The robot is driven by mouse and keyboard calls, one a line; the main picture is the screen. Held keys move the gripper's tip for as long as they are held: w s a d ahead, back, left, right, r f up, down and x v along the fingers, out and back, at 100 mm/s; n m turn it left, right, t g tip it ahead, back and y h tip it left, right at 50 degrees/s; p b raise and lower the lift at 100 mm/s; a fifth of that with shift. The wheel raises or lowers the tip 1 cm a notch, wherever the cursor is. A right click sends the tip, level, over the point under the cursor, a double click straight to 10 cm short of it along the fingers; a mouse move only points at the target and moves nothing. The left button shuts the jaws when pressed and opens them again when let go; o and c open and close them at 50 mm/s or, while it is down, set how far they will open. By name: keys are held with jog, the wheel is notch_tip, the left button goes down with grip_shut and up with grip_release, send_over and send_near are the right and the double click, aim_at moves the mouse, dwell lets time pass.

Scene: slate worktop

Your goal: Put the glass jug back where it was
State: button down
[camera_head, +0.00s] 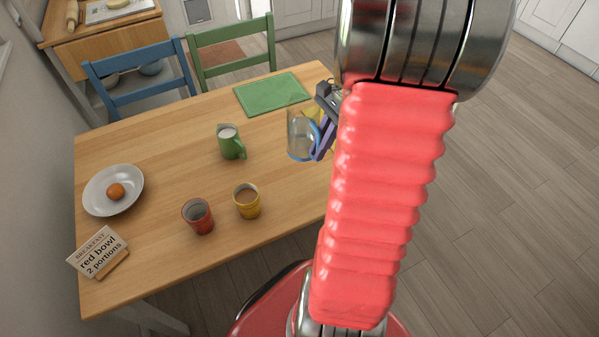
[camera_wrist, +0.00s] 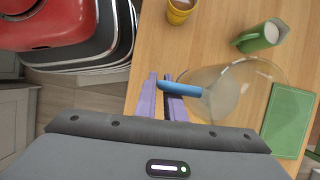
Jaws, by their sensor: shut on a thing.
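The clear glass jug (camera_head: 298,136) has a blue handle. It is upright near the right edge of the wooden table in the head view. My gripper (camera_head: 322,148), with purple fingers, is at its right side. In the wrist view the jug (camera_wrist: 238,88) lies to the right of my gripper (camera_wrist: 165,84), whose fingers are shut on the blue handle (camera_wrist: 184,90). I cannot tell whether the jug's base touches the table. My arm hides part of the table's right side in the head view.
A green mat (camera_head: 272,94) lies behind the jug, with a yellow patch (camera_head: 312,113) partly hidden nearby. A green milk jug (camera_head: 230,145), yellow cup (camera_head: 247,204), red cup (camera_head: 197,217), plate (camera_head: 95,203) and sign (camera_head: 98,252) stand left. Table (camera_head: 160,165) between them is clear.

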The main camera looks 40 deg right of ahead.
jog(key=shift+f, duration=3.05)
jog(key=shift+f, duration=1.9)
jog(key=c, duration=1.8)
grip_release()
jog(key=shift+f, duration=0.1)
jog(key=shift+c, duration=0.2)
